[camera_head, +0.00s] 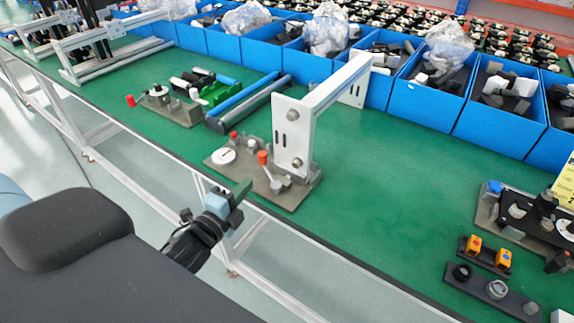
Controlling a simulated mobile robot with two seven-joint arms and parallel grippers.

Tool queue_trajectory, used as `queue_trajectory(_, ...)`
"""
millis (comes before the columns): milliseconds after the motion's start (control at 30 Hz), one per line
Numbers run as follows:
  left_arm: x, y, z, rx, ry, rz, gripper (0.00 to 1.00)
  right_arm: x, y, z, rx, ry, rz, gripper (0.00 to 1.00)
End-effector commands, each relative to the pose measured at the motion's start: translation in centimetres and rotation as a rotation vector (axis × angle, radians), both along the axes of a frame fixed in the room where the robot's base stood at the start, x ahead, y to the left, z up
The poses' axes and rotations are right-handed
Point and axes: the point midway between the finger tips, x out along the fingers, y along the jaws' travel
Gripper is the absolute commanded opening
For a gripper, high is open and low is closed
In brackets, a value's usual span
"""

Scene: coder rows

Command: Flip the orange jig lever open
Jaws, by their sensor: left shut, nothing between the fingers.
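The jig is a grey-brown metal plate (288,201) near the front edge of the green bench. An orange-tipped lever (263,158) stands up from it, leaning slightly left, beside a white upright frame. A white round dial (223,156) and a small red knob (233,135) are on the jig's left part. My left gripper (243,189) is shut and empty, at the bench's front edge, to the lower left of the lever. It appears apart from the lever. My right gripper is out of view.
A white bracket frame (293,133) rises right behind the lever. Another jig (170,108) with a red knob stands to the left. Blue bins (410,100) line the back. Small fixtures (490,290) sit at lower right. The green bench (390,190) is clear in the middle right.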

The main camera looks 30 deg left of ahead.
Motion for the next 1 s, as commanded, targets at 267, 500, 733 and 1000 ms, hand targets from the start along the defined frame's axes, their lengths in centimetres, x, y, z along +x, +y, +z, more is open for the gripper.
queue_trajectory(267,0.2,0.1,0.4,0.022,-0.011,0.001,0.00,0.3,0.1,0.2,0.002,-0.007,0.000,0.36)
queue_trajectory(500,0.6,0.1,0.4,0.020,-0.012,0.001,0.00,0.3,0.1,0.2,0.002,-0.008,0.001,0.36)
queue_trajectory(733,3.4,0.2,0.6,0.020,-0.014,0.001,0.00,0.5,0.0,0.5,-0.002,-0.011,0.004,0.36)
queue_trajectory(1000,7.7,0.3,0.6,0.019,-0.013,0.001,0.00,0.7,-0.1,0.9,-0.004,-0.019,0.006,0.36)
